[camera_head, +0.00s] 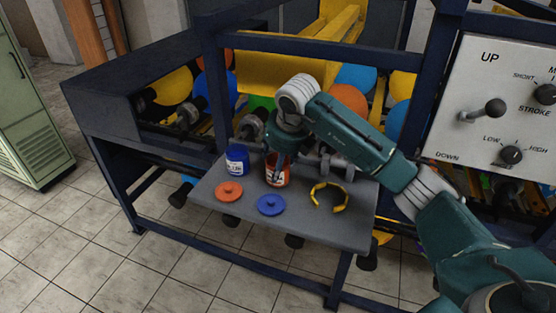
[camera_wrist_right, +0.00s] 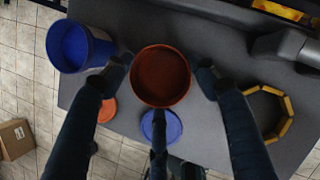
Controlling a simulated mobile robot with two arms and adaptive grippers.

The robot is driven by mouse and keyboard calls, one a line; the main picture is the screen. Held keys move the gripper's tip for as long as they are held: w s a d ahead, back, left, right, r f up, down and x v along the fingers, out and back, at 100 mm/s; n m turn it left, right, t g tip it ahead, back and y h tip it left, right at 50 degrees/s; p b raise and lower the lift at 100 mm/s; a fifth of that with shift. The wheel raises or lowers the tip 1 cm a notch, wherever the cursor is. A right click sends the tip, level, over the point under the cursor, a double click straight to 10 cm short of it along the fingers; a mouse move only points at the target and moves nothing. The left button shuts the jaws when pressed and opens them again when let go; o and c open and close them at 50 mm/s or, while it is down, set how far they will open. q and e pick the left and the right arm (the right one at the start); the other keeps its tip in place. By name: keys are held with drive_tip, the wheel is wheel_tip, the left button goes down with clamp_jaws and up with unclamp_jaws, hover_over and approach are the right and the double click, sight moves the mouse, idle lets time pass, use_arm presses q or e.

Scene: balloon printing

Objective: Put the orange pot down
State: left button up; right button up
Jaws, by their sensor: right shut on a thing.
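The orange pot (camera_head: 277,178) is at the middle of the small grey shelf (camera_head: 318,229) in the head view. In the right wrist view the open orange pot (camera_wrist_right: 161,77) sits between my fingers, seen from above, its inside empty. My right gripper (camera_head: 279,160) reaches down from above and is shut on the orange pot; it also shows in the wrist view (camera_wrist_right: 160,85). The pot looks upright. I cannot tell whether its base touches the shelf. My left gripper is not in view.
A blue pot (camera_head: 236,161) stands left of the orange one. An orange lid (camera_head: 229,191), a blue lid (camera_head: 270,205) and a yellow segmented ring (camera_head: 328,197) lie on the shelf. The machine frame (camera_head: 135,181) rises behind. The shelf's front strip is bare.

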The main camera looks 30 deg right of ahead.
drive_tip(key=o, duration=0.9)
drive_tip(key=shift+f, duration=0.2)
drive_tip(key=o, duration=0.4)
drive_tip(key=shift+r, duration=0.1)
drive_tip(key=shift+o, duration=0.2)
drive_tip(key=shift+r, duration=0.35)
drive_tip(key=b+v, duration=0.2)
drive_tip(key=v, duration=0.9)
drive_tip(key=shift+s+r+b, duration=0.2)
drive_tip(key=shift+s+b, duration=0.05)
drive_tip(key=shift+b, duration=0.15)
